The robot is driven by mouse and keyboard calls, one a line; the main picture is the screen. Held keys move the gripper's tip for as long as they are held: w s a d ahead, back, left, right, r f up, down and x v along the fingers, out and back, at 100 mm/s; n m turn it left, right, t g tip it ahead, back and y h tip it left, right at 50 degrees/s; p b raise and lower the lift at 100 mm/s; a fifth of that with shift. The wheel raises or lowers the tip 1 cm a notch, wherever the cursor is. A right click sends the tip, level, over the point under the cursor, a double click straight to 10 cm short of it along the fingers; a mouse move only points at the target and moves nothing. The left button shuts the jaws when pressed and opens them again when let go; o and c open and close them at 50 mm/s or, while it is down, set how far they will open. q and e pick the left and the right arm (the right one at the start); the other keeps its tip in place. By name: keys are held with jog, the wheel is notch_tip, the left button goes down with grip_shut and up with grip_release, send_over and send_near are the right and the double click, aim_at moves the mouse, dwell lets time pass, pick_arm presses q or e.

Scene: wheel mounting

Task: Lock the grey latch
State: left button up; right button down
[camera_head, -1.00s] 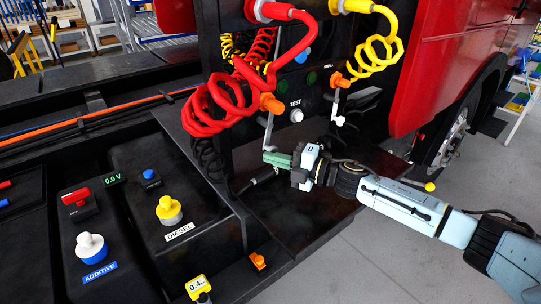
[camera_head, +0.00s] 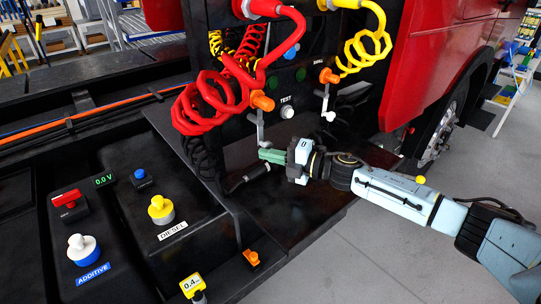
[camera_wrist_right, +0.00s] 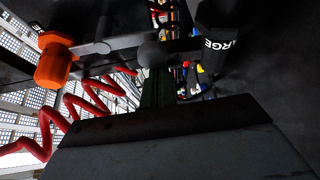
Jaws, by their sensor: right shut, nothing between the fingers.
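Two grey levers hang from orange knobs on the black panel, and I cannot tell for certain which is the grey latch. The left grey lever (camera_head: 261,128) hangs below its orange knob (camera_head: 262,101); the right grey lever (camera_head: 326,103) ends in a pale tip. My right gripper (camera_head: 268,155) is shut and empty, its green fingers at the lower end of the left lever. In the right wrist view, a grey lever with a round knob (camera_wrist_right: 152,53) runs from an orange knob (camera_wrist_right: 55,61), across the fingers (camera_wrist_right: 158,88). Contact is unclear. My left gripper is not in view.
Coiled red hose (camera_head: 205,105) and yellow hose (camera_head: 367,48) hang close to the levers. A TEST button (camera_head: 287,112) sits between them. A black box with a yellow diesel cap (camera_head: 160,209) stands at the left. Open floor (camera_head: 380,260) lies at the lower right.

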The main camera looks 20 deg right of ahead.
jog(key=shift+s+a, duration=0.15)
jog(key=shift+a, duration=0.3)
jog(key=a, duration=0.1)
jog(key=s+a+p, duration=0.1)
jog(key=shift+s+a+f+p, duration=0.1)
jog(key=shift+a+f+p, duration=0.1)
jog(key=shift+a+p, duration=0.15)
jog(key=b+v, duration=0.2)
jog(key=v, duration=0.6)
jog(key=shift+f, duration=0.2)
jog(key=shift+r+b+v, duration=0.25)
jog(key=shift+b+v, duration=0.2)
jog(key=shift+v, duration=0.6)
